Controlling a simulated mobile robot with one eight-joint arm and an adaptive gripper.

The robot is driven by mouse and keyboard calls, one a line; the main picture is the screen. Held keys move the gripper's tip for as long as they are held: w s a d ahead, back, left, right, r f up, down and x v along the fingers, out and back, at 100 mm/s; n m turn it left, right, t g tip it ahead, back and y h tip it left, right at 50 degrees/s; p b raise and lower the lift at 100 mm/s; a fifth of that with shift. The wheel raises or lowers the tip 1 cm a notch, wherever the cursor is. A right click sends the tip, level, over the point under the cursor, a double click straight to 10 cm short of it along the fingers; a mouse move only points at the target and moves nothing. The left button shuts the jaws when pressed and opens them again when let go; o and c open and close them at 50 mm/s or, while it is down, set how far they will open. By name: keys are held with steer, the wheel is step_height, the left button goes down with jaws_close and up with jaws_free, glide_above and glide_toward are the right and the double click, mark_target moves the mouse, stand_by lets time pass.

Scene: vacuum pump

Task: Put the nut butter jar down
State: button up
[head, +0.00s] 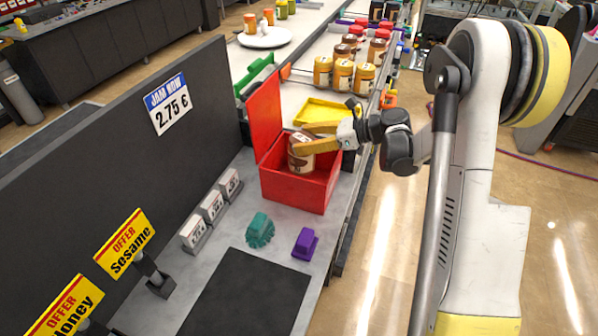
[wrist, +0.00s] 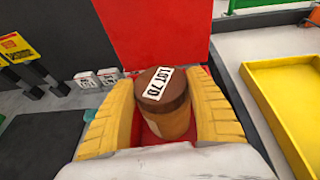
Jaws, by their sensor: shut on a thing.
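The nut butter jar (head: 300,156) has a brown lid and a pale label. My gripper (head: 312,140) is shut on the jar, with one yellow finger on each side, as the wrist view (wrist: 168,112) also shows. The jar is upright or nearly so, at the opening of the red box (head: 293,190), whose lid stands open at the back left. The jar's lower part is hidden by the box's front wall, so I cannot tell whether it touches the box floor.
A yellow tray (head: 322,113) lies just behind the red box. Several jars (head: 343,75) stand farther back on the counter. A teal brush (head: 260,230) and a purple item (head: 305,243) lie in front of the box. A dark partition (head: 110,130) runs along the left.

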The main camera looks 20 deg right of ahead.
mark_target(303, 159)
step_height(303, 159, down, 8)
steer(key=shift+r+b, duration=0.2)
steer(key=shift+b, duration=0.85)
steer(key=shift+f, duration=0.15)
steer(key=o, duration=1.4)
steer(key=shift+r, duration=0.2)
